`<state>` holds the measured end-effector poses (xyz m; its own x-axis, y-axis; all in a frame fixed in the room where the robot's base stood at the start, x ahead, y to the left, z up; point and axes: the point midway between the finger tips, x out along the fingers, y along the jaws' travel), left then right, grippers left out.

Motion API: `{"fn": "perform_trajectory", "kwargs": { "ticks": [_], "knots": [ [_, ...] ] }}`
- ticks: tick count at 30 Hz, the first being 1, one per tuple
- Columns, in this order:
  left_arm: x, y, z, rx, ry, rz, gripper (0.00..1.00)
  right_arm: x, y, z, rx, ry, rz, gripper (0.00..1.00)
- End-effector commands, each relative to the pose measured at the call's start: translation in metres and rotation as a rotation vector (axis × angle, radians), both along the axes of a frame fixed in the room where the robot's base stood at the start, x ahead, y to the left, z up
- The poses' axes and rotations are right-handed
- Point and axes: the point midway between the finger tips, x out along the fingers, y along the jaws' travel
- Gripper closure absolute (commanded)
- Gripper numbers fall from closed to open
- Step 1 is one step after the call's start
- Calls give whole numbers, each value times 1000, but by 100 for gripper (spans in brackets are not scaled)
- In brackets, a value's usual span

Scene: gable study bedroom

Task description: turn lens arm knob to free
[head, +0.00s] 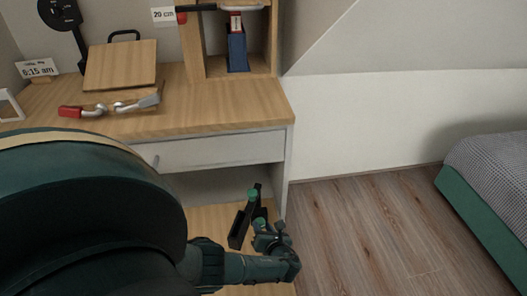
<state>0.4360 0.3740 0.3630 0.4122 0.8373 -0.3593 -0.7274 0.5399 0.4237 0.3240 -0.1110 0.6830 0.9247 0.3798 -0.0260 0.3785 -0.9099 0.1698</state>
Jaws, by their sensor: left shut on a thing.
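A red knob-like piece (181,18) sits at the left end of a dark bar (205,7) at the top of the view, next to the "20 cm" label; I cannot tell for sure that it is the lens arm knob. A pale disc (243,8) lies at the bar's right end, cut by the top edge. My left gripper (252,214) is low in front of the desk, well below and apart from the bar. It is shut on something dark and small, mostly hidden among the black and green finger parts. My right gripper is out of view.
The wooden desk (215,110) has a white drawer (225,148). On it are a wooden board (120,66), a red-ended handle piece (72,112), a grey-ended one (150,101) and a time card (37,68). A blue object (237,53) stands in the cubby. Open floor lies right, before the bed (490,165).

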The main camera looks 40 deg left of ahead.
Motion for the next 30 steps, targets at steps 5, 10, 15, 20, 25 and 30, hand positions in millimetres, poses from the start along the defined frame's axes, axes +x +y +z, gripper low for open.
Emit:
{"fn": "perform_trajectory", "kwargs": {
  "ticks": [5, 10, 15, 20, 25, 30],
  "knots": [
    [-1, 2, 3, -78, -100, 1, 91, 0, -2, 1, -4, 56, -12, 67],
    [-2, 3, 2, -140, -177, 1, 91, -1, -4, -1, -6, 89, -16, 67],
    [-2, 3, 2, -180, -229, 2, 91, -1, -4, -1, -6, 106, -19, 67],
    [-2, 3, 2, -199, -251, 1, 91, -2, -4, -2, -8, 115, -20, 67],
    [-2, 4, 2, -204, -257, 1, 91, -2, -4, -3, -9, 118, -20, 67],
    [-2, 4, 2, -203, -257, 1, 91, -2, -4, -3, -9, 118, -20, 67]
  ]
}}
